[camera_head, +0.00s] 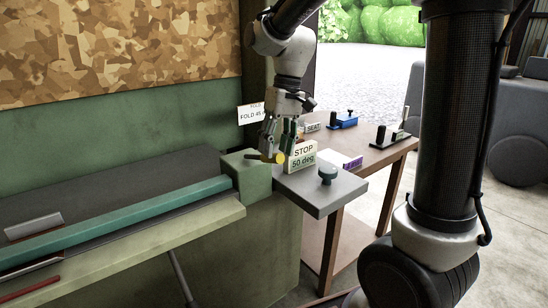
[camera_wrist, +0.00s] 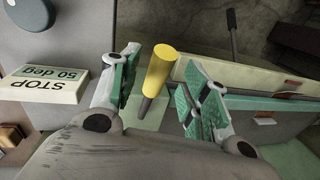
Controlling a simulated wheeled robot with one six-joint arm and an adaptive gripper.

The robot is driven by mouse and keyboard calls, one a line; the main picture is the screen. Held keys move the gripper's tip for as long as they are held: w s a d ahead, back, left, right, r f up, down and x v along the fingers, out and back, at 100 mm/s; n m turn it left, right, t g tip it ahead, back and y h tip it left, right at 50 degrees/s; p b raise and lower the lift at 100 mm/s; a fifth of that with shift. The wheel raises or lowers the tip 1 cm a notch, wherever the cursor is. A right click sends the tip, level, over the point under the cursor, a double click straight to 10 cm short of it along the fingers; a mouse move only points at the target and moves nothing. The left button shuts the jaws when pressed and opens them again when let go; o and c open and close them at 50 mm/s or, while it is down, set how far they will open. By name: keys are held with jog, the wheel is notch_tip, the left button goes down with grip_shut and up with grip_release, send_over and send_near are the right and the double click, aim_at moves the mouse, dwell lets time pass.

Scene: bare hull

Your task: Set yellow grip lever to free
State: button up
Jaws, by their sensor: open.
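The yellow grip lever (camera_wrist: 158,72) shows in the wrist view as a yellow handle on a dark stem, between the two green-padded fingers. My gripper (camera_wrist: 160,90) is open around it, with a gap on both sides; the right gap is wider. In the head view the lever's yellow end (camera_head: 281,158) shows just below my gripper (camera_head: 280,148), by the green block (camera_head: 247,175) at the end of the machine's bar. Part of the lever is hidden behind the fingers.
A "STOP 50 deg" sign (camera_head: 302,155) stands close to the right of my gripper. A dark knob (camera_head: 327,174) rises from the grey plate (camera_head: 335,193). A "FOLD 45" card (camera_head: 250,115) is behind. A brown table (camera_head: 385,155) with a blue tool (camera_head: 343,121) stands further right.

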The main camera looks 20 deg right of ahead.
aim_at(275, 158)
jog(key=shift+s+a+f, duration=0.1)
jog(key=shift+a+f, duration=0.05)
jog(key=shift+f, duration=0.8)
jog(key=shift+a+f, duration=0.15)
jog(key=shift+f, duration=0.8)
jog(key=shift+c, duration=0.5)
grip_shut()
